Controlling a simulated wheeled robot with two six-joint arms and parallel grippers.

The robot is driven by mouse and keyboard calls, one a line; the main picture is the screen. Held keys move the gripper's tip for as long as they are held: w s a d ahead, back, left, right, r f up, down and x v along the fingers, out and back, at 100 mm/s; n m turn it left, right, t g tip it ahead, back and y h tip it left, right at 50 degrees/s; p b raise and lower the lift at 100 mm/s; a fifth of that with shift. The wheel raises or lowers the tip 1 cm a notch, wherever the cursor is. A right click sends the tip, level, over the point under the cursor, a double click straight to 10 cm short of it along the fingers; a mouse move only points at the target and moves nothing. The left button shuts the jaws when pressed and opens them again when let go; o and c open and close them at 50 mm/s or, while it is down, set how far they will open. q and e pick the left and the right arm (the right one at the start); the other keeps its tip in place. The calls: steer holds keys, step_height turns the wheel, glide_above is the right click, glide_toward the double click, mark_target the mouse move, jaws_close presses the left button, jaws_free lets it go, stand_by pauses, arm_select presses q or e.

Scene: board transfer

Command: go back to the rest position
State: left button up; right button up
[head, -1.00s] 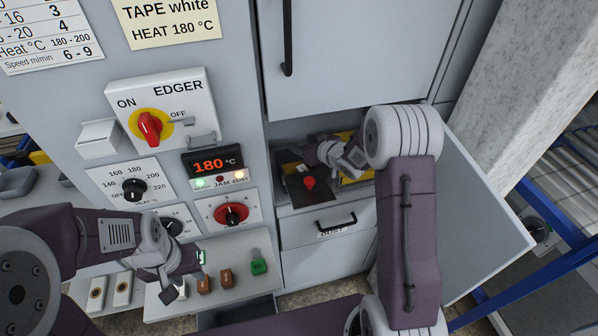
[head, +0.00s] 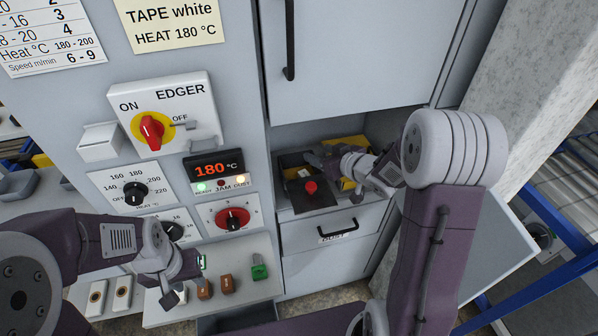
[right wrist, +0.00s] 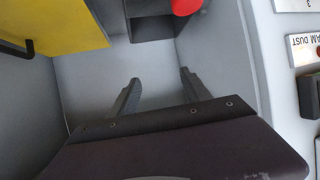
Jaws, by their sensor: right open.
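My right gripper (head: 322,158) is at the open compartment low in the cabinet, above and behind a dark box with a red button (head: 311,187). In the right wrist view its two dark fingers (right wrist: 160,88) are apart with nothing between them. The red button (right wrist: 186,6) shows beyond them at the top edge. My left gripper (head: 180,283) is low at the left, over the small shelf in front of the control panel. Its fingertips are small and partly hidden, so I cannot tell whether it is open or shut.
A yellow part (head: 352,146) is inside the compartment, close to my right gripper. An open cabinet door (head: 490,240) stands right of my right arm. The edger panel (head: 165,112) is at the left. Brown and green tags (head: 259,267) are on the small shelf (head: 240,300).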

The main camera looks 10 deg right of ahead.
steer(key=s+a+r, duration=0.1)
steer(key=a+r, duration=0.2)
steer(key=a, duration=0.3)
steer(key=s+d+f+m+g+h, duration=0.1)
steer(key=s+f, duration=0.1)
steer(key=s+f+g+h, duration=0.1)
steer(key=s, duration=0.2)
steer(key=s+d+f+m+g+h, duration=0.1)
steer(key=s+f, duration=0.1)
steer(key=s, duration=0.1)
steer(key=shift+s+d+f+m+g+h, duration=0.15)
steer(key=shift+d+f+m+g+h, duration=0.15)
steer(key=shift+d+f+g, duration=0.1)
steer(key=s+f+g, duration=0.3)
steer(key=s, duration=0.4)
steer(key=s+f+m+g, duration=0.1)
steer(key=s+f+g, duration=0.2)
steer(key=s, duration=0.5)
steer(key=shift+s+d+f+g, duration=0.25)
steer(key=shift+d+f+g, duration=0.05)
steer(key=shift+g, duration=0.3)
steer(key=shift+w, duration=0.1)
